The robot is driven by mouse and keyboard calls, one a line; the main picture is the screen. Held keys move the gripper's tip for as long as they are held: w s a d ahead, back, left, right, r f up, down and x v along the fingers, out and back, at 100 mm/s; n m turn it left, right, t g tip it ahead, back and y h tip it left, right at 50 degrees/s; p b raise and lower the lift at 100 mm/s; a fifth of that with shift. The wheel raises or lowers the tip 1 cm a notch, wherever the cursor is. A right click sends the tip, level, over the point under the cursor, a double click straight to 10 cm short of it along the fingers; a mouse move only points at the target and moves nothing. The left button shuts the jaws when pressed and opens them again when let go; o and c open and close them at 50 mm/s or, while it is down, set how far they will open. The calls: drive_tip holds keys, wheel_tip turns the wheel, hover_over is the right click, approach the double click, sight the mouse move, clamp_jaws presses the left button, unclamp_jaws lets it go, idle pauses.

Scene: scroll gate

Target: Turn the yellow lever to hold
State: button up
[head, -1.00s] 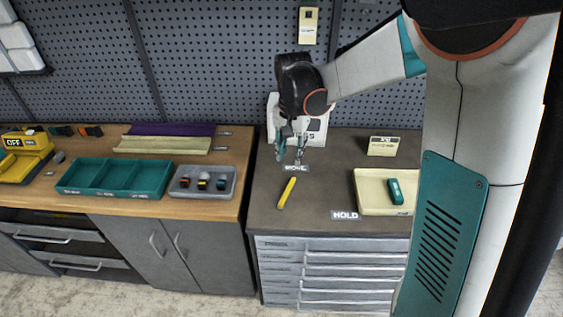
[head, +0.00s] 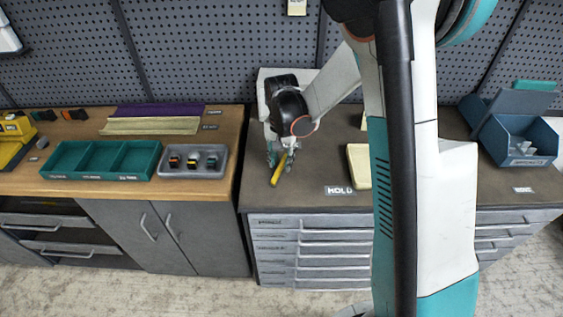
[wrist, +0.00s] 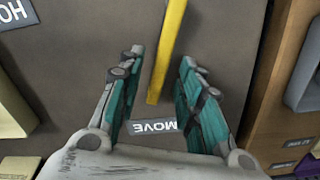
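The yellow lever (head: 279,174) is a thin bar on the dark counter top, with its near end left of the HOLD label (head: 339,190). In the wrist view the lever (wrist: 168,50) runs from the top edge down between my fingers, with its end near the MOVE label (wrist: 152,127). My gripper (head: 279,153) is over the lever's far end. In the wrist view my gripper (wrist: 158,80) is open, one teal finger on each side of the lever, with gaps on both sides. Its height above the lever is unclear. The HOLD label (wrist: 14,12) is at the upper left there.
A cream tray (head: 358,168) stands right of the HOLD label, partly hidden by my arm. A blue bin (head: 522,142) is at the right. On the wooden counter at left are a teal tray (head: 100,160) and a grey tray (head: 193,161) with small items.

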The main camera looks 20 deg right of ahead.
drive_tip(key=shift+f, duration=0.35)
clamp_jaws()
